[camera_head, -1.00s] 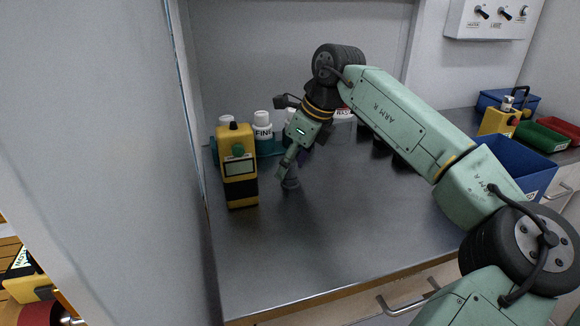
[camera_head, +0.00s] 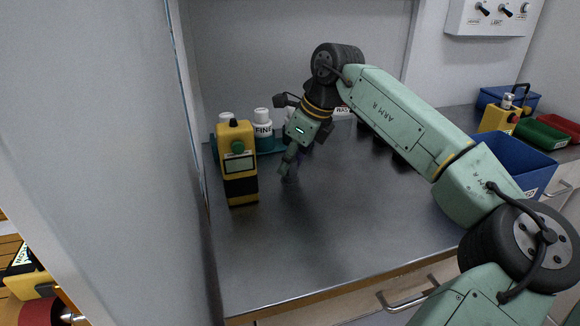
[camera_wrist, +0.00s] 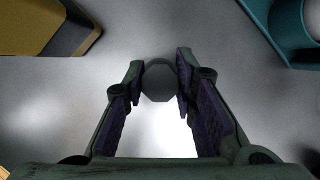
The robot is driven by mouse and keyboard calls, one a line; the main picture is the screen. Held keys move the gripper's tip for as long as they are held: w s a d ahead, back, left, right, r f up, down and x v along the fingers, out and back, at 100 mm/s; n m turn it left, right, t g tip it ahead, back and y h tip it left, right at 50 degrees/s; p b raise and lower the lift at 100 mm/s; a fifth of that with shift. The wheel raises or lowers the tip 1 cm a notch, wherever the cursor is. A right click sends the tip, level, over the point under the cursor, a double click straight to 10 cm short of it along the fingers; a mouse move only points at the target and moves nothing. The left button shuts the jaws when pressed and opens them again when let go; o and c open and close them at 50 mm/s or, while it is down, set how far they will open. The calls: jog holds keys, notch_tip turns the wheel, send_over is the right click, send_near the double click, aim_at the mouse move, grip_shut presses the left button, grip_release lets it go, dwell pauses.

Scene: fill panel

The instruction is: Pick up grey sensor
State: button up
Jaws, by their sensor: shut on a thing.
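The grey sensor (camera_wrist: 160,80) is a small, dark grey, rounded piece between the two fingertips in the wrist view. My gripper (camera_wrist: 161,78) is shut on it, with a fingertip on each side. In the head view my gripper (camera_head: 288,166) points down near the worktop's back left, and the sensor (camera_head: 291,179) shows small and dark just below the fingertips. The fingers partly hide it there. I cannot tell whether it touches the worktop.
A yellow and black instrument (camera_head: 239,165) stands close left of my gripper. White bottles in a teal rack (camera_head: 270,146) stand behind. A blue bin (camera_head: 515,160) is at right. The worktop's (camera_head: 330,235) front and middle are clear.

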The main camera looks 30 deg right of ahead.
jog(key=shift+r, duration=0.45)
jog(key=shift+s+a+r+b, duration=0.15)
jog(key=shift+r+b, duration=0.2)
jog(key=shift+r, duration=0.25)
jog(key=shift+s+d+r+b, duration=0.15)
jog(key=shift+r+b, duration=0.15)
jog(key=shift+r, duration=0.3)
jog(key=s+a+r+b, duration=0.1)
jog(key=s+a+b, duration=0.1)
jog(key=s+a, duration=0.2)
jog(key=s+a+b, duration=0.1)
jog(key=s+a, duration=0.3)
jog(key=s, duration=0.5)
jog(key=shift+s+r+b, duration=0.15)
jog(key=shift+r+b, duration=0.2)
jog(key=shift+b, duration=0.05)
jog(key=shift+s+d+f, duration=0.1)
jog(key=shift+s, duration=0.05)
